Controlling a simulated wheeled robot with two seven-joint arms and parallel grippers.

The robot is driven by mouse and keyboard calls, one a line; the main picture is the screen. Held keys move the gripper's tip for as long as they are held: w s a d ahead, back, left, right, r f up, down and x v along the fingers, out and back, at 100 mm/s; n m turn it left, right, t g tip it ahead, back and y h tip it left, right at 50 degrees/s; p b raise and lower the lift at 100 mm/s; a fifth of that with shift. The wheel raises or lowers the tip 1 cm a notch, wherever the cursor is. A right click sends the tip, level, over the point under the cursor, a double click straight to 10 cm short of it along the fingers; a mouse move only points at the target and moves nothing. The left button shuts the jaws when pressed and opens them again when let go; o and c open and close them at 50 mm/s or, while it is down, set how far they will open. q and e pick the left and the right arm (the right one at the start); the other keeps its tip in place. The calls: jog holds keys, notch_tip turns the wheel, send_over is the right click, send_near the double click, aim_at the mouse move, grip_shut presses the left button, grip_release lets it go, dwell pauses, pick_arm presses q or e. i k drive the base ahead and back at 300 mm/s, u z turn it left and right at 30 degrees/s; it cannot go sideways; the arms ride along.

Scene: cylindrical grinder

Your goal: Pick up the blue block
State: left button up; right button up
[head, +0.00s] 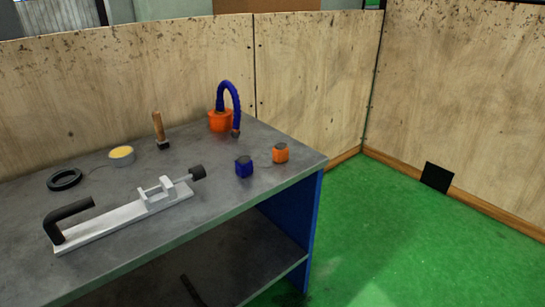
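The blue block (244,169) is a small dark blue piece with a dark top. It sits upright on the grey table top (212,216), near the front edge and towards the right end. An orange block (280,153) of similar size and shape stands just to its right, a small gap apart. Neither of my grippers is in the head view.
A grey clamp with a black handle (125,216) lies to the left of the blue block. Behind are an orange pot with a blue curved hose (220,121), a wooden-handled tool (159,128), a yellow-topped tin (122,156) and a black ring (65,180). Wooden panels (310,75) stand behind.

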aim_at(244, 165)
jog(key=z, duration=1.25)
jog(key=i, duration=1.15)
jog(key=u, duration=2.7)
